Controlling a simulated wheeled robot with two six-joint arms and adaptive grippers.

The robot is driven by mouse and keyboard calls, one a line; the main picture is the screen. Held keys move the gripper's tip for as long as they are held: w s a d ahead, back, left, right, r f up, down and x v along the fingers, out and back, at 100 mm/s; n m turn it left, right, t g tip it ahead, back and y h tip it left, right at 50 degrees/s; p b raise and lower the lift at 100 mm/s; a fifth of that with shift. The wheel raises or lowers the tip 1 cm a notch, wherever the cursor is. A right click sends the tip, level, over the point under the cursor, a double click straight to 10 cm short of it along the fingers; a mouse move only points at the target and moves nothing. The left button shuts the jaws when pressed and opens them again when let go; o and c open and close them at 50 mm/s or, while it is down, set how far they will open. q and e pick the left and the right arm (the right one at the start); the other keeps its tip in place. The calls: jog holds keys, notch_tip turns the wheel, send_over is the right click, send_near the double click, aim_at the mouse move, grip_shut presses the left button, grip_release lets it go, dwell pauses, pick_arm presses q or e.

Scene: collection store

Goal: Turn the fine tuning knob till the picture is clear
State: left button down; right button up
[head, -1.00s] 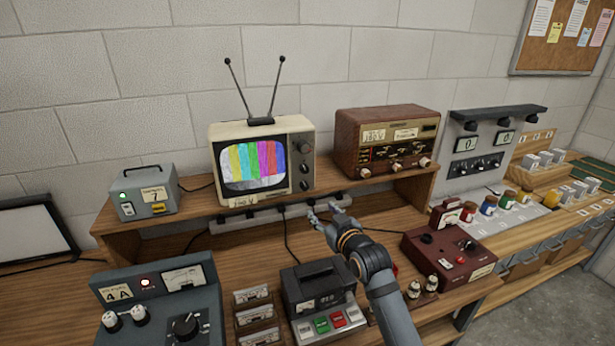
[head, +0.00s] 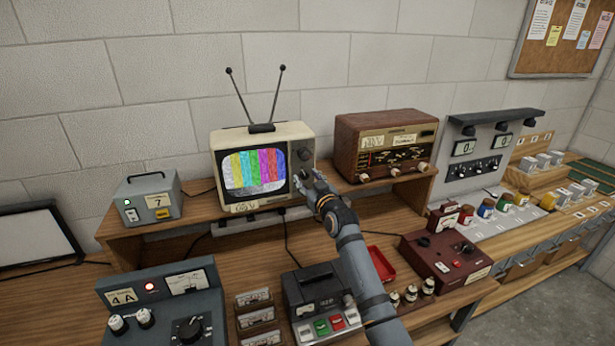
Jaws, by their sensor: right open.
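The cream television (head: 262,137) stands on the wooden shelf with two antennas up. Its screen (head: 255,172) shows coloured vertical bars with uneven edges and a grainy grey band below. The upper knob (head: 305,154) shows on its dark right-hand panel. The lower part of that panel, where the fine tuning knob may be, is hidden behind my right gripper (head: 307,181). The right gripper is open, its fingers in front of the panel's lower part. I cannot tell whether they touch a knob. My left gripper is not in view.
A brown radio (head: 385,127) stands close on the right, and a grey box (head: 149,199) on the left of the shelf. Below are a dark counter device (head: 312,285), a red tray (head: 381,264) and a dark red box (head: 448,260).

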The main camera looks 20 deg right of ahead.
jog(key=shift+w, duration=0.1)
grip_shut()
jog(key=n+b, duration=0.2)
jog(key=shift+f+b, duration=0.3)
jog(key=shift+b, duration=0.1)
jog(key=shift+r+n, duration=0.25)
jog(key=shift+n, duration=0.75)
grip_release()
